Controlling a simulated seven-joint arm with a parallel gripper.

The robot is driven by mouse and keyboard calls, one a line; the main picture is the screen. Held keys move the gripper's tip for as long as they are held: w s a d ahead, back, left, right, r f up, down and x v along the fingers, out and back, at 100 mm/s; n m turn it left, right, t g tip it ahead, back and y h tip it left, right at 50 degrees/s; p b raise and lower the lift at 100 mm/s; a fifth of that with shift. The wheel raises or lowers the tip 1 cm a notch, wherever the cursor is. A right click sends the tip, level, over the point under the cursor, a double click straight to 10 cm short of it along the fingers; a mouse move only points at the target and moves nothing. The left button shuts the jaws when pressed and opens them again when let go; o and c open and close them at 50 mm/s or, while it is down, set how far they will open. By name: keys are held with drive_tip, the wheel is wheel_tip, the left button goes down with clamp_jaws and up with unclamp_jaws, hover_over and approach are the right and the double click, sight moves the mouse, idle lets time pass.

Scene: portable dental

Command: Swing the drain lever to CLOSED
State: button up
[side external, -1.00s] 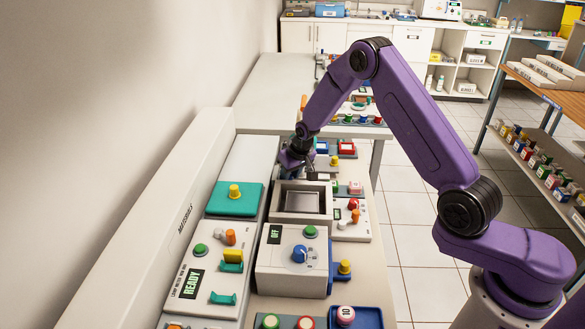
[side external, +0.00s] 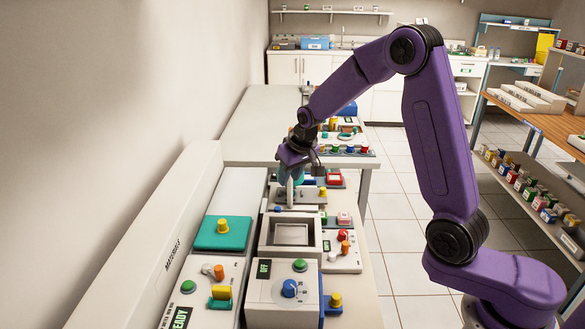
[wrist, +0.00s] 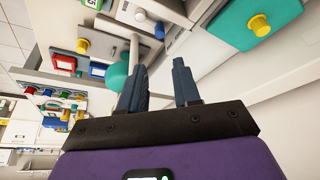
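My gripper (side external: 287,180) hangs, pointing down, over the grey panel behind the open basin in the side view. In the wrist view my gripper (wrist: 160,70) has its two dark fingers apart, with only pale surface showing between them. A pale grey upright rod (side external: 290,192) stands by the fingers in the side view. In the wrist view a similar rod (wrist: 133,50) shows just beyond the left fingertip, near a teal round part (wrist: 116,76). This rod may be the drain lever. No OPEN or CLOSED marking is readable, and I cannot tell whether a finger touches the rod.
The open basin (side external: 262,240) is in front of my gripper. A teal block with a yellow knob (side external: 223,226) is on the left; red and orange knobs (side external: 343,240) are on the right.

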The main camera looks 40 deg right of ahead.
sight(279, 208)
drive_tip(key=shift+v, duration=1.25)
drive_tip(key=w+f+m, duration=0.2)
drive_tip(key=f+m, duration=0.3)
drive_tip(key=m, duration=0.5)
drive_tip(key=w+f+m+y, duration=0.1)
drive_tip(key=w+f+m, duration=0.1)
drive_tip(key=f+m, duration=0.4)
drive_tip(key=w+d+f+m+y, duration=0.1)
drive_tip(key=f+m, duration=0.5)
drive_tip(key=m, duration=0.8)
drive_tip(key=shift+w+f, duration=0.1)
drive_tip(key=shift+w, duration=0.8)
